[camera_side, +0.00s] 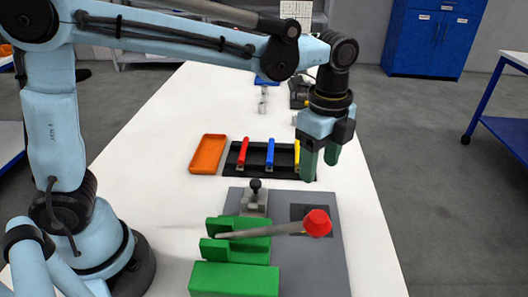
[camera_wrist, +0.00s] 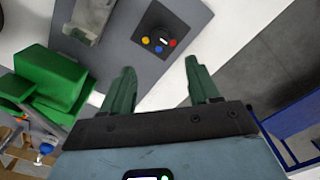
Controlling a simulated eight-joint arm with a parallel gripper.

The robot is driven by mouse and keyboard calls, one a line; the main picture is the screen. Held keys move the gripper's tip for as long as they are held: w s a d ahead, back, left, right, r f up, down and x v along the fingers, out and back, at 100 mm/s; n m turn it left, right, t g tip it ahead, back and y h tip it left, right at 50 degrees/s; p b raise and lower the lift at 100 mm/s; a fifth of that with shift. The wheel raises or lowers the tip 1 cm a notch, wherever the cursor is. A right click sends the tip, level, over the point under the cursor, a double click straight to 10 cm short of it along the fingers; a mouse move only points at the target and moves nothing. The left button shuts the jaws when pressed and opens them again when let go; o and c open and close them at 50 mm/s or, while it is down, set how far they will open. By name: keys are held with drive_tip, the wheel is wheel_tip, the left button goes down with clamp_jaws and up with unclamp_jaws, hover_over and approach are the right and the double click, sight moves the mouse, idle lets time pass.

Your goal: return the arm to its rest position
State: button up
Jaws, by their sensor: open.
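My gripper (camera_side: 320,168) hangs from the arm on the right side of the white table, fingers pointing down. In the side view it is above the right end of the black tray, beside the yellow-handled piece. The wrist view shows its two green fingers (camera_wrist: 160,68) spread apart with nothing between them. The arm is raised and stretched out over the table from its base at the left.
A black tray (camera_side: 233,167) holds red, blue and yellow pieces; an orange tray (camera_side: 208,154) lies left of it. A blue cabinet (camera_side: 430,38) stands behind.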

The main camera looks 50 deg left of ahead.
drive_tip(key=s+a+n+t, duration=0.3)
drive_tip(key=s+a+n, duration=0.1)
drive_tip(key=a+n, duration=0.3)
drive_tip(key=s+a+n+t, duration=0.4)
drive_tip(key=a+n, duration=0.4)
drive_tip(key=n, duration=0.2)
drive_tip(key=shift+s+f+n, duration=0.4)
drive_tip(key=shift+s+f, duration=0.05)
